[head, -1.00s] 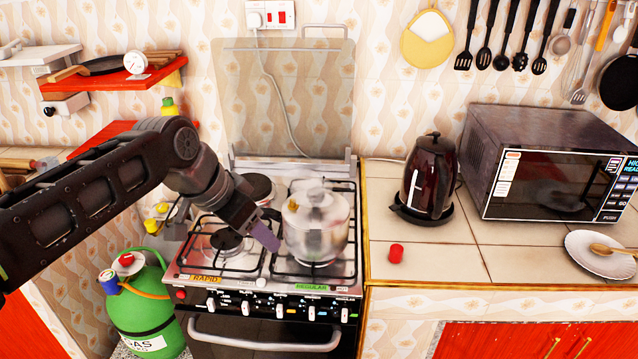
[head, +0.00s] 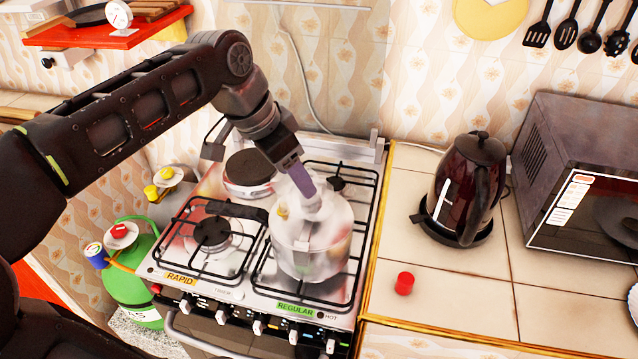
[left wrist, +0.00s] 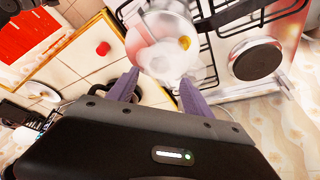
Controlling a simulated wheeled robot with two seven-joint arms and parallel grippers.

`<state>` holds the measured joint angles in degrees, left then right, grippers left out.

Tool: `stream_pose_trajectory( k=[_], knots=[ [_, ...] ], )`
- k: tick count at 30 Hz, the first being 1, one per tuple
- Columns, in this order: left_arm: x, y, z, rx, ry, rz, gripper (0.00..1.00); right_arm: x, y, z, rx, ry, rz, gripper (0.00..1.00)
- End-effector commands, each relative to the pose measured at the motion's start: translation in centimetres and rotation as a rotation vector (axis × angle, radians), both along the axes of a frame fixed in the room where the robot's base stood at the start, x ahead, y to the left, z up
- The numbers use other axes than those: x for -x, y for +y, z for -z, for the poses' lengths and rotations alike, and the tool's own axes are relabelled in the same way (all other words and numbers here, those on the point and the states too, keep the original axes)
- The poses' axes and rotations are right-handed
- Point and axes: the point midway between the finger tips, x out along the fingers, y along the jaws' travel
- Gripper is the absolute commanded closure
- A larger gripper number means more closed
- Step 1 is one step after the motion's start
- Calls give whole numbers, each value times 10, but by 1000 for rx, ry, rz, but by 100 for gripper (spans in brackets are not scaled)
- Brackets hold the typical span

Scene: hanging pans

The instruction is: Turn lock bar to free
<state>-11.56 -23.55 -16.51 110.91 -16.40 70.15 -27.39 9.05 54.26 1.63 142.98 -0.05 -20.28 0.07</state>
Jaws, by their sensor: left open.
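A shiny, see-through-looking pot (head: 312,243) stands on the front right burner of the stove. A dark handle (head: 237,210) reaches left from it. A small yellow piece (left wrist: 184,43) shows on its top in the left wrist view. I cannot make out a separate lock bar. My left gripper (head: 304,186) reaches down over the pot's top, its purple fingers partly hiding the lid. In the left wrist view my left gripper (left wrist: 159,80) is open, with the pot (left wrist: 160,30) just beyond the fingertips and nothing clearly between them. My right gripper is not in view.
The stove's black grates (head: 345,180) surround the pot. A dark kettle (head: 467,190) and a red cap (head: 404,283) stand on the tiled counter to the right, before a microwave (head: 580,170). A green gas bottle (head: 133,280) is left of the stove.

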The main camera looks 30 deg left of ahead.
Motion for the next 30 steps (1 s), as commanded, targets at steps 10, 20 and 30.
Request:
stream_pose_trajectory(
  k=[10, 20, 30],
  knots=[
    [-2, -1, 6, 0, 2, 0, 41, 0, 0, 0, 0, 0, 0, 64],
    [-18, -8, 48, 1, 4, 1, 41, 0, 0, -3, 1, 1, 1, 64],
    [-28, -11, 73, 2, 0, -1, 41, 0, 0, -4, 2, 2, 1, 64]
  ],
)
